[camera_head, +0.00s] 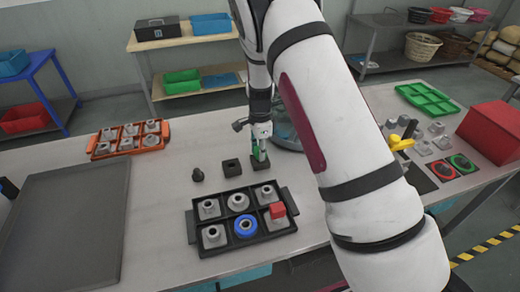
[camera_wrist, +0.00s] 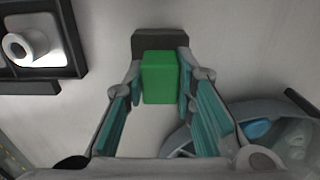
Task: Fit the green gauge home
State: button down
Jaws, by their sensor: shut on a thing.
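The green gauge (camera_wrist: 160,78) is a green block held between the two fingers of my gripper (camera_wrist: 162,90) in the wrist view. In the head view the green gauge (camera_head: 256,148) shows only as a small strip under my gripper (camera_head: 260,138). A dark block (camera_head: 260,163) is directly below it; in the wrist view this dark block (camera_wrist: 160,40) shows just past the gauge. I cannot tell whether the gauge is touching it or sits in it. A second dark block with a square opening (camera_head: 231,168) stands just to the left.
A dark knob-like part (camera_head: 198,174) stands left. An orange tray (camera_head: 100,155) lies farther left.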

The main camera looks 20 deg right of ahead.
jog(key=shift+f+b, duration=0.55)
jog(key=shift+f, duration=0.25)
dwell(4.4)
jog(key=c, duration=1.2)
grip_release()
jog(key=shift+c, duration=0.2)
notch_tip(320, 180, up, 12)
